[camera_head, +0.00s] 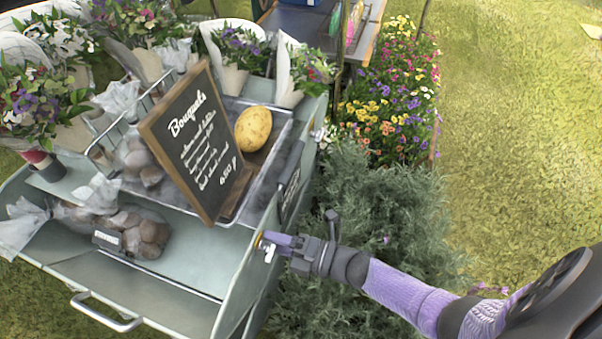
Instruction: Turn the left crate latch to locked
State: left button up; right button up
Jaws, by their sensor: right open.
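A small silver and yellow latch (265,246) sits on the near end of the grey cart's right side wall. My right gripper (272,240) reaches in from the right with its purple fingertips at this latch. The fingers overlap in this view and partly cover the latch, so I cannot tell whether they touch it or which way it is turned. A second small fitting (321,134) shows farther back on the same side. My right gripper is open, with nothing seen held in it. My left gripper is not in view.
The grey cart (165,290) carries a chalkboard sign (195,140), a tray (284,135) with a yellow potato-like item (253,128), bagged produce (140,235) and wrapped bouquets (240,50). Grey-green bushes (370,210) grow right beside the cart, under my right arm. Open grass lies farther right.

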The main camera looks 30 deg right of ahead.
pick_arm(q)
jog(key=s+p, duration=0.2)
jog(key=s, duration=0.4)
pick_arm(e)
jog(key=v, duration=1)
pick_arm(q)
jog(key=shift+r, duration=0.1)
pick_arm(e)
jog(key=shift+o, duration=0.2)
